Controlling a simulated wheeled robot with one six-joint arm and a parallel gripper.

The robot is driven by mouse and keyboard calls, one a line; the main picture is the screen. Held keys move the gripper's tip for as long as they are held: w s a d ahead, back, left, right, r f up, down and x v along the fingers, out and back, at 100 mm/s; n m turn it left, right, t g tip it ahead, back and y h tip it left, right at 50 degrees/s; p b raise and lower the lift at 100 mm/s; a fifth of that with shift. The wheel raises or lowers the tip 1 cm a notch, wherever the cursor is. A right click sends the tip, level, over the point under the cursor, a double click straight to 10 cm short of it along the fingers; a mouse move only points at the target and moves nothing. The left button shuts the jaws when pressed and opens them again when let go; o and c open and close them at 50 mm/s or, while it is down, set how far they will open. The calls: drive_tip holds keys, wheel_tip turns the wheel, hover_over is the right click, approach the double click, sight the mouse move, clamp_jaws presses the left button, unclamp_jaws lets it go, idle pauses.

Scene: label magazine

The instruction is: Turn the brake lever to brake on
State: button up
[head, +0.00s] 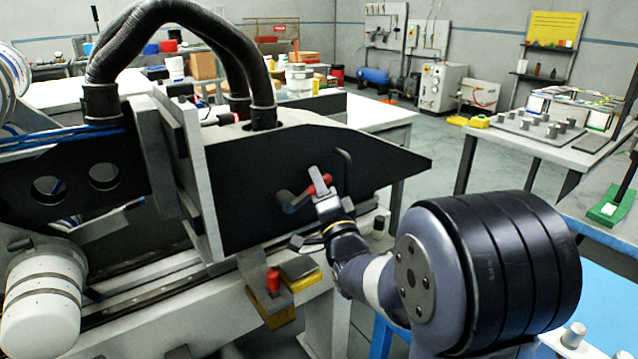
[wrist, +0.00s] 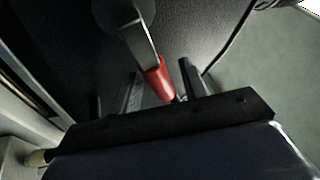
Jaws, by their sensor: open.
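The brake lever has a red grip (head: 319,188) and a grey arm running to a dark round hub (head: 283,197) on the black side plate (head: 245,175). In the head view the grip points right and slightly up, partly hidden behind my gripper (head: 305,208). In the wrist view the lever's red grip (wrist: 160,82) comes down from the grey arm (wrist: 140,42) between my two dark fingers. My gripper is open, with a finger on each side of the grip. Gaps show beside the grip. No brake marking is readable.
A red knob (head: 272,279) on a small block and a yellow pad (head: 300,274) sit below the plate on the machine's front. Black hoses (head: 165,20) arch above. A table with pegs (head: 540,128) stands at the right; open floor (head: 432,150) lies between.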

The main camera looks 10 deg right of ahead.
drive_tip(key=shift+w+r, duration=0.1)
drive_tip(key=shift+w, duration=0.15)
drive_tip(key=shift+c, duration=0.4)
clamp_jaws()
